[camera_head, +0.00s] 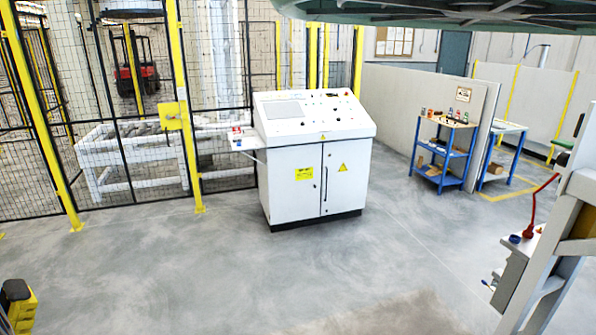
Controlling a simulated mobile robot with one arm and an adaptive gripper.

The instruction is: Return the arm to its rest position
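My gripper is not in view, and I cannot make out any part of my arm for certain. The picture gives no sign of the arm's pose or of anything held. A white control cabinet (314,160) with a sloped panel of buttons and a screen stands upright in the middle of the view. Its two front doors are shut and carry yellow labels. A small side shelf (244,141) on its left holds a small red and white item.
Yellow-posted mesh fencing (190,150) closes off the left. A blue shelf cart (444,152) stands back right by a grey partition (405,90). A white frame (560,235) rises at right, and a yellow-black object (20,305) at lower left. The grey floor (300,275) in front is clear.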

